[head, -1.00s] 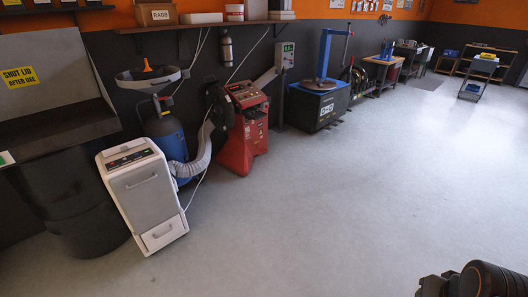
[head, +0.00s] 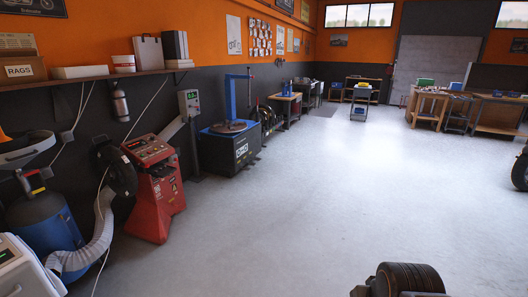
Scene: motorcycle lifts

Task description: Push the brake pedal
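No brake pedal can be made out in the head view. A dark wheel (head: 521,168) is cut off by the right edge; whether it belongs to a motorcycle cannot be told. My gripper's fingers are not in view.
A red machine (head: 152,185), a blue tank (head: 45,222) with a pale hose, and a tyre changer (head: 228,147) line the left wall. Workbenches (head: 430,105) stand at the back right. The grey floor (head: 330,190) in the middle is clear.

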